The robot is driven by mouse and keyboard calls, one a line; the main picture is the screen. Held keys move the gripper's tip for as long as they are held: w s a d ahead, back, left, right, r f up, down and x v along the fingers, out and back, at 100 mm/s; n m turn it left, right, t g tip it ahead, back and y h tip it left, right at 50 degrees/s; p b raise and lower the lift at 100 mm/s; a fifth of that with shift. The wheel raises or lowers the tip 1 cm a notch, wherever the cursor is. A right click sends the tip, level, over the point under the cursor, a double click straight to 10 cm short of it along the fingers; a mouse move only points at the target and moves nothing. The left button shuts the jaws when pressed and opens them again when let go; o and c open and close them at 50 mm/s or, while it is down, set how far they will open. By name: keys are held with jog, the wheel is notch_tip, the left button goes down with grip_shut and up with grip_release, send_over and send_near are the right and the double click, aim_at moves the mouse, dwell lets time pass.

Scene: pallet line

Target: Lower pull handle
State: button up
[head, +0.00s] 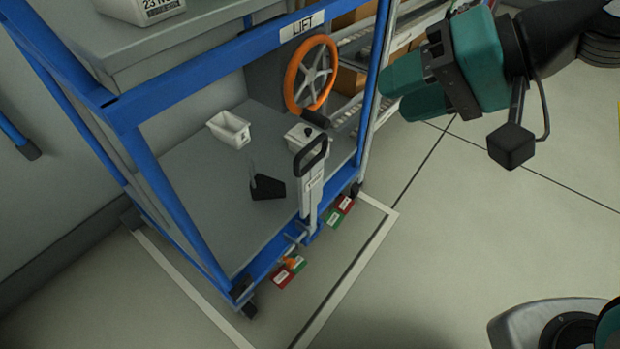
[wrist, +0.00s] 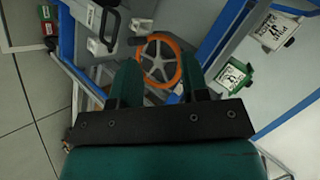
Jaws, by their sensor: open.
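The pull handle (head: 311,155) is a black loop on top of a pale labelled post (head: 311,198) at the front edge of the blue-framed cart. The post stands upright, and its label is too small to read. My gripper (head: 393,90) is open and empty in the head view, up and to the right of the handle and well apart from it. In the wrist view my gripper (wrist: 160,78) has its two green fingers spread, with the orange handwheel beyond them.
The cart's blue frame (head: 215,60) bears a LIFT sign (head: 302,26). Floor to the right (head: 480,230) is clear.

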jog(key=w+d+f+m+t+y+b, duration=0.1)
jog(key=w+f+m+t+b, duration=0.15)
jog(key=f+b, duration=0.55)
jog(key=w+f+m+t+y+b, duration=0.1)
jog(key=w+f+m+b, duration=0.15)
jog(key=f+b, duration=0.65)
jog(key=m+t+b, duration=0.2)
jog(key=m+t, duration=0.1)
send_near(314, 147)
jog(key=shift+y, duration=0.3)
jog(key=p+x, duration=0.7)
jog(key=x, duration=0.3)
jog(key=shift+d+p, duration=0.15)
jog(key=shift+p, duration=0.2)
jog(key=shift+w+a+f, duration=0.25)
jog(key=shift+w+a, duration=0.15)
grip_shut()
